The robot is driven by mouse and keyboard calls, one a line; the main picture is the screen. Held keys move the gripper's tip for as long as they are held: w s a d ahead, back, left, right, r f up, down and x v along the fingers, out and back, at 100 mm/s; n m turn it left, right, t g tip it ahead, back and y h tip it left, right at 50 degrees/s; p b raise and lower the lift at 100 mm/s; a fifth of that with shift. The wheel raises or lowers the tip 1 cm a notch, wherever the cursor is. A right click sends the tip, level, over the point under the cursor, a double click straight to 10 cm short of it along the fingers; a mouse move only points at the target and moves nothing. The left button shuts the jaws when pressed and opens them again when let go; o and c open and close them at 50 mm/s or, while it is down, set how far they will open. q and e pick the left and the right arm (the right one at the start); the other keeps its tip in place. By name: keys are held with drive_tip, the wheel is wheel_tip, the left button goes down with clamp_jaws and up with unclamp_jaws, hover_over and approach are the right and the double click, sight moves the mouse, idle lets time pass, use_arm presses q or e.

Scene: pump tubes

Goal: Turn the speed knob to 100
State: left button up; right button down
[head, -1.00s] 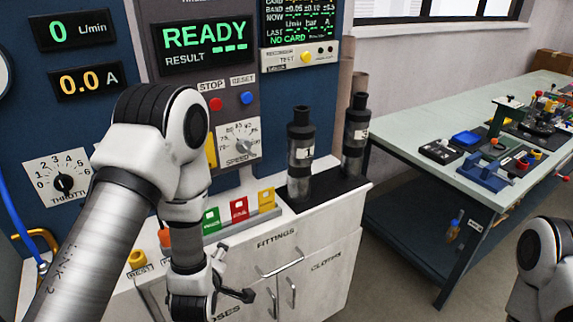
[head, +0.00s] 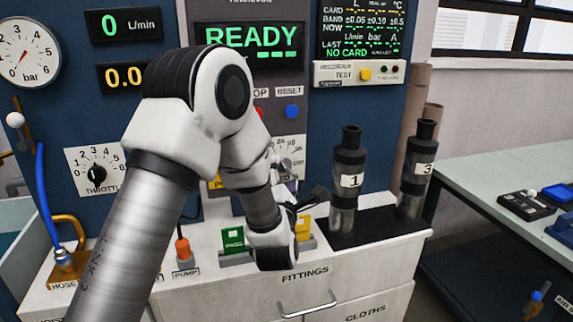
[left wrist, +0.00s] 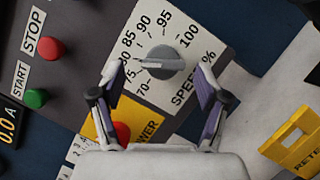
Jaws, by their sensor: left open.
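The speed knob (left wrist: 165,62) is a grey round knob on a white dial plate (left wrist: 192,82) marked 70 to 100. Its light pointer is turned left in the left wrist view, toward the low numbers around 75 to 80; the exact mark is partly hidden by a finger. In the head view the knob (head: 285,165) is partly behind my left arm. My left gripper (left wrist: 158,76) is open, its fingertips on either side of the knob in the picture; I cannot tell whether they touch it. The right gripper is out of view.
A red button on a yellow power plate (left wrist: 98,128) lies close below the left finger. The red stop (left wrist: 50,49) and green start (left wrist: 36,98) buttons are further left. Below the panel, coloured cards (head: 233,238) and dark cylinders (head: 347,182) stand on the cabinet top.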

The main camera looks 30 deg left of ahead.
sight(285, 171)
use_arm(q)
drive_tip(key=x, duration=0.3)
drive_tip(key=shift+w+a+f, duration=0.1)
drive_tip(key=shift+w+f, duration=0.05)
drive_tip(key=shift+w, duration=0.15)
drive_tip(key=shift+s, duration=0.1)
drive_tip(key=c, duration=1.2)
